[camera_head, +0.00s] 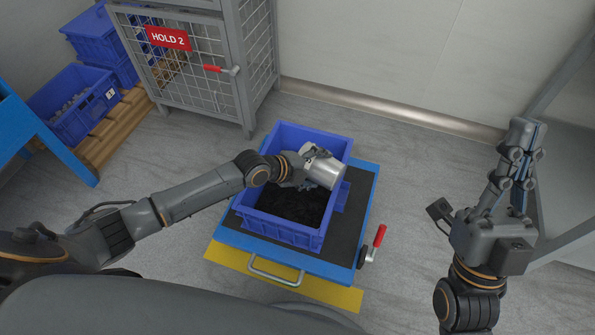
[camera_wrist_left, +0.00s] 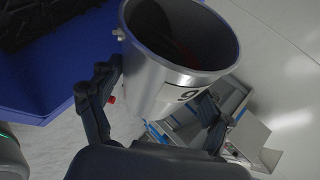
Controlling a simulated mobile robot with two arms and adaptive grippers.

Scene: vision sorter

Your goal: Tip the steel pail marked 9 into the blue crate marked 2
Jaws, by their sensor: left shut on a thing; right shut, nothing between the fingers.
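The steel pail (camera_head: 325,169) is held above the right part of the blue crate (camera_head: 252,219). It leans in the head view, and I cannot tell its exact tilt. My left gripper (camera_head: 300,180) is shut on the pail. The left wrist view shows the pail (camera_wrist_left: 160,84) between the fingers, its 9 label and its open mouth, with a dark interior. Dark loose material (camera_head: 285,205) lies in the crate. No mark 2 is readable on the crate. My right gripper (camera_head: 521,160) is shut and empty, off to the right, away from the crate.
The crate stands on a blue cart (camera_head: 366,195) with a dark top, a front handle and a red-handled lever (camera_head: 379,236). Behind is a wire cage (camera_head: 190,60) signed HOLD 2. Other blue crates (camera_head: 75,110) sit on a pallet at left. Floor right of the cart is clear.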

